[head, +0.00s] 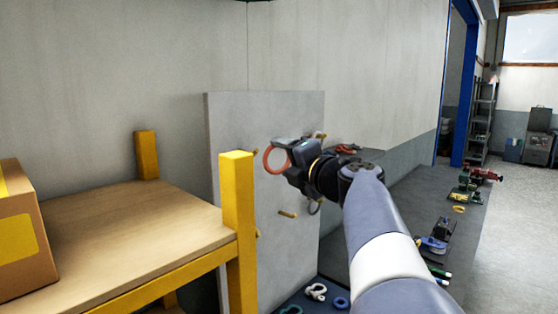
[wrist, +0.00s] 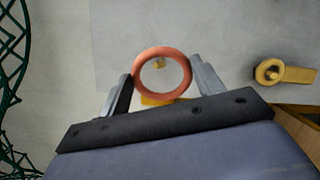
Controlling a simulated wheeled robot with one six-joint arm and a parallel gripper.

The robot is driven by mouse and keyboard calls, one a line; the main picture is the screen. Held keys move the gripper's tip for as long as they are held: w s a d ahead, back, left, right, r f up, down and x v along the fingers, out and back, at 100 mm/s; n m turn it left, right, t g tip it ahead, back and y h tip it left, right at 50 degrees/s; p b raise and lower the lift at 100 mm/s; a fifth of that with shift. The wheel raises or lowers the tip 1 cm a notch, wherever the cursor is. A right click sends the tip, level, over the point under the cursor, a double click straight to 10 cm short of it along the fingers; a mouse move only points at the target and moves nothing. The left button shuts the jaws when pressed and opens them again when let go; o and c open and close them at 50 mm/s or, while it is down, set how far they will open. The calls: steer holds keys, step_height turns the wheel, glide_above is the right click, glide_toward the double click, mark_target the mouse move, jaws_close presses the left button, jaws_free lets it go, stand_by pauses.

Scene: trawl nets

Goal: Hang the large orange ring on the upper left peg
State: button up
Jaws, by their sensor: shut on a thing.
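The orange ring (head: 265,163) is held by my gripper (head: 284,152) in front of the upper left part of the grey peg board (head: 225,125). In the wrist view the orange ring (wrist: 162,49) sits between the two fingers of my gripper (wrist: 161,73), its opening facing the camera. The upper left peg (head: 254,151) shows just left of the ring in the head view. My gripper is shut on the ring.
Other pegs stick out of the board, one at lower middle (head: 288,213) and one at upper right (head: 321,135). A wooden table with yellow posts (head: 238,200) stands close on the left, bearing a cardboard box (head: 25,240). Tools and shackles lie below and right.

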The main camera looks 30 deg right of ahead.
steer(key=shift+w+a+f, duration=0.1)
steer(key=shift+w+a, duration=0.45)
steer(key=shift+w, duration=0.75)
steer(key=shift+w+a+f, duration=0.15)
steer(key=shift+w+a, duration=0.4)
steer(key=shift+w, duration=0.8)
steer(key=shift+w+a+f, duration=0.1)
steer(key=shift+w+a, duration=0.45)
steer(key=shift+w, duration=0.75)
steer(key=shift+w+a+f, duration=0.2)
steer(key=shift+w+f, duration=0.35)
steer(key=o, duration=1.3)
steer(key=shift+s+f, duration=0.1)
steer(key=shift+s, duration=0.05)
steer(key=s, duration=0.3)
steer(key=s+d+b, duration=0.1)
steer(key=s, duration=0.3)
steer(key=s+b, duration=0.1)
steer(key=s, duration=0.2)
steer(key=shift+s+d, duration=0.15)
steer(key=shift+s, duration=0.1)
steer(key=shift+w, duration=0.15)
